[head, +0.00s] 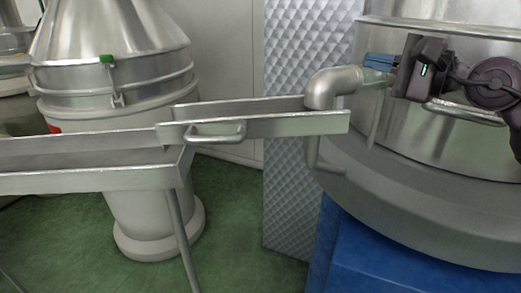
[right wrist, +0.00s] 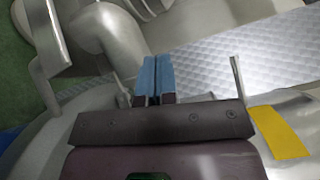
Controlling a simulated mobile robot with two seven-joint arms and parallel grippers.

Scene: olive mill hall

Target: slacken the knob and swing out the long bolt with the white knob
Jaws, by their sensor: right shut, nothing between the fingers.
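No white knob can be made out in either view, and I cannot tell the long bolt for sure. A thin upright grey rod (head: 373,128) shows below my right gripper in the head view. A thin rod (right wrist: 238,78) also stands right of the fingers in the right wrist view; I cannot tell whether they are the same. My right gripper (head: 376,61) is in front of the steel drum (head: 400,130), just right of the pipe elbow. Its blue fingers (right wrist: 152,72) are together and empty. My left gripper is out of view.
The grey pipe elbow (head: 332,86) leads over a long metal trough (head: 250,127) with a handle. A handle bar (head: 465,113) is on the drum. A metal vessel (head: 110,80) stands at left, a blue base (head: 400,260) below the drum.

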